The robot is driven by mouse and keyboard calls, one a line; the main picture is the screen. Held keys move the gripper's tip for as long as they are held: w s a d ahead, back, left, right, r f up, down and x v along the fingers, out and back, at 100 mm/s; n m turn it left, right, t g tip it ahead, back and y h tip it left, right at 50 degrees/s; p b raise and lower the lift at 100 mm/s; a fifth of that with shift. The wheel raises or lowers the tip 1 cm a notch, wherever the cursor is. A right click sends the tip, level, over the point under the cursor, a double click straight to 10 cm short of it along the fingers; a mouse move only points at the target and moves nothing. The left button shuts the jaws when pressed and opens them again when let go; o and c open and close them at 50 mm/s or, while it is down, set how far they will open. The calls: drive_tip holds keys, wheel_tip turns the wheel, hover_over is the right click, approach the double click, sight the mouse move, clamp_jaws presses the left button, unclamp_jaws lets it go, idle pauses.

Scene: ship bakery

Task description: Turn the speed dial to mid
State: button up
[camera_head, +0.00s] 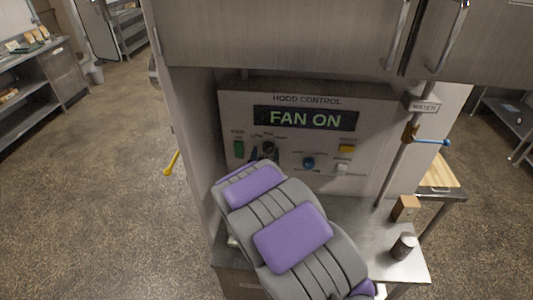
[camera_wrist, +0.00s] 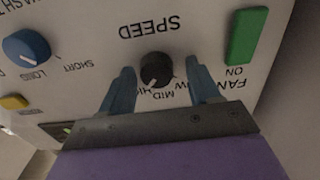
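The black speed dial (camera_wrist: 157,70) sits on the white control panel, below the word SPEED, which appears upside down in the wrist view. LOW, MID and HIGH labels lie around it, partly covered by my fingers. I cannot clearly tell which label its pointer faces. My gripper (camera_wrist: 158,76) is open, with one blue-grey finger on each side of the dial and a gap to both. In the head view the dial (camera_head: 268,148) shows just beyond my grey and purple arm, which hides most of the gripper. The panel's display (camera_head: 306,119) reads FAN ON.
A green fan switch (camera_wrist: 247,37) and a blue knob (camera_wrist: 27,47) flank the dial. A yellow button (camera_head: 346,149) is further right. Cabinets (camera_head: 270,35) overhang the panel. A dark can (camera_head: 403,246) and wooden block (camera_head: 405,208) stand on the counter below.

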drive_tip(key=shift+w+a+f, duration=0.1)
drive_tip(key=shift+c, duration=0.6)
drive_tip(key=shift+d, duration=0.4)
drive_tip(key=c, duration=0.5)
drive_tip(key=shift+c, duration=1.3)
drive_tip(key=shift+a, duration=0.1)
drive_tip(key=shift+n, duration=0.3)
drive_tip(key=n, duration=0.1)
drive_tip(key=n+p, duration=0.1)
drive_tip(key=n, duration=0.1)
drive_tip(key=shift+r+n, duration=0.2)
drive_tip(key=shift+n, duration=0.1)
drive_tip(key=shift+n+p, duration=0.45)
drive_tip(key=shift+n, duration=1.85)
